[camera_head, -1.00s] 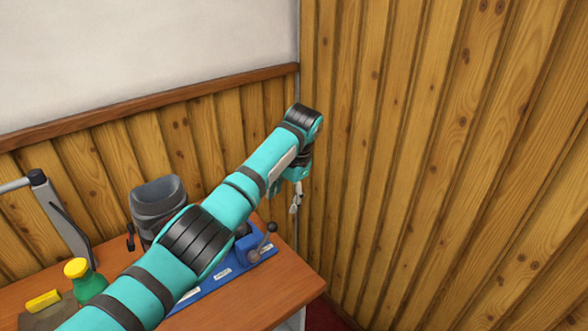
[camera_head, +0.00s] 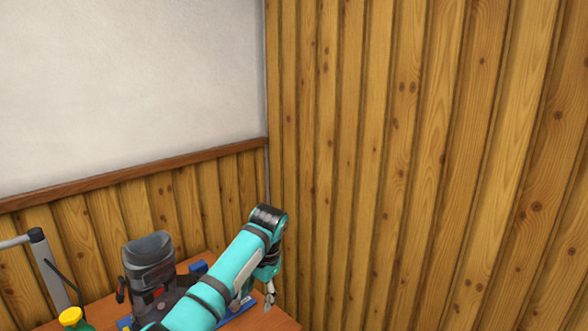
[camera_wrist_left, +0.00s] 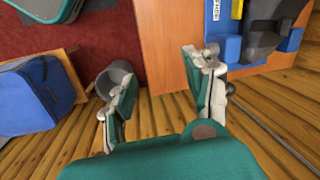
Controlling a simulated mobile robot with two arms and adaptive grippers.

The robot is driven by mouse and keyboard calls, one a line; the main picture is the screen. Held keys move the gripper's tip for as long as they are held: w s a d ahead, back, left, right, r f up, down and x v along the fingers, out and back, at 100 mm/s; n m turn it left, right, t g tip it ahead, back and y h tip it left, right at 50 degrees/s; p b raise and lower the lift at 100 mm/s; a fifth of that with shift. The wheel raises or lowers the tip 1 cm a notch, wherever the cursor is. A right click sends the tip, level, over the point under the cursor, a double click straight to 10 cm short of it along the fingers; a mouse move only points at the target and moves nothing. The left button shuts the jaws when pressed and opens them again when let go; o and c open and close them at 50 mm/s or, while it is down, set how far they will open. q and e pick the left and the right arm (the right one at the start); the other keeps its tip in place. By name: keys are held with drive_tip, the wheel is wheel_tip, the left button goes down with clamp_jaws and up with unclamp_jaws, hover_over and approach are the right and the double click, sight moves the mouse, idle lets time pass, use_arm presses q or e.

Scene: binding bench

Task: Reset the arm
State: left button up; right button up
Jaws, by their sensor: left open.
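My left arm reaches in from the bottom of the head view, over the right end of the bench. My left gripper (camera_head: 269,296) hangs down at its far end, close to the panelled wall. In the left wrist view the two fingers of this gripper (camera_wrist_left: 160,75) are wide apart with nothing between them. The gripper is beyond the edge of the wooden bench (camera_wrist_left: 168,40), over the floor side. My right gripper is in neither view.
A grey boot-shaped device (camera_head: 150,262), a green bottle with a yellow cap (camera_head: 71,316) and a grey lever frame (camera_head: 50,268) stand on the bench. A blue box (camera_wrist_left: 35,95) and a grey bin (camera_wrist_left: 114,76) are on the floor. Wood-panelled walls (camera_head: 400,150) are close.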

use_arm(q)
drive_tip(key=s+f+n+h, duration=0.1)
drive_tip(key=s+f+h, duration=0.2)
drive_tip(key=s+f, duration=1.3)
drive_tip(key=s+a+n+t, duration=0.1)
drive_tip(key=s+a, duration=0.3)
drive_tip(key=s, duration=0.4)
drive_tip(key=s+a+r+n+t, duration=0.1)
drive_tip(key=s+a+n, duration=0.1)
drive_tip(key=s+a, duration=0.35)
drive_tip(key=s+a+n+t, duration=0.1)
drive_tip(key=s+a, duration=0.1)
drive_tip(key=s, duration=0.8)
wheel_tip(320, 180, down, 28)
drive_tip(key=s+g+b, duration=0.1)
drive_tip(key=g+b, duration=0.1)
drive_tip(key=s+a+f+g+y+b, duration=0.1)
drive_tip(key=s+a+f, duration=0.2)
drive_tip(key=s+f, duration=1.4)
drive_tip(key=shift+a+f, duration=0.15)
drive_tip(key=shift+f, duration=0.25)
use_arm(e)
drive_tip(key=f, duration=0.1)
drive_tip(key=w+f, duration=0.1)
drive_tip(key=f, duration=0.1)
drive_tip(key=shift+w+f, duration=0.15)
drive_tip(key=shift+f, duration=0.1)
